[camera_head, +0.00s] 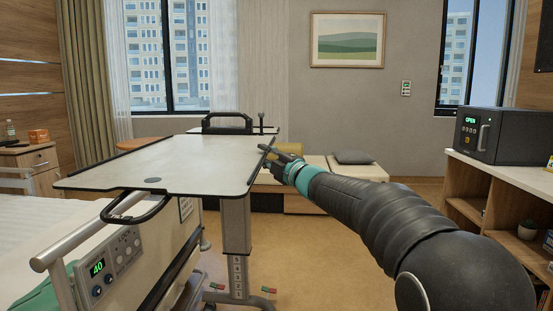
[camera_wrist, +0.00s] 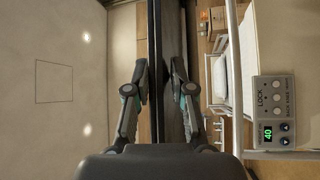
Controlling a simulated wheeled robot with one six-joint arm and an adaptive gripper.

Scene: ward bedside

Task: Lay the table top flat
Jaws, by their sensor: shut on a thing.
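The pale grey table top (camera_head: 165,165) of the overbed table shows in the head view, left of centre, above the edge of the bed. It looks level or nearly so; a small tilt cannot be told. A dark edging runs around it. My gripper (camera_head: 268,151) is at its right edge, shut on that edge. In the wrist view my gripper (camera_wrist: 159,78) has a finger on either side of the dark table edge (camera_wrist: 165,30). The exact finger contact is hard to see. The grey table column (camera_head: 236,235) stands below the top.
The bed rail (camera_head: 75,245) with its lock panel (camera_head: 112,257) is close below the table's near left. A black handle (camera_head: 227,122) stands at the far edge. A shelf unit (camera_head: 480,175) with a dark oven-like box (camera_head: 500,135) is on the right.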

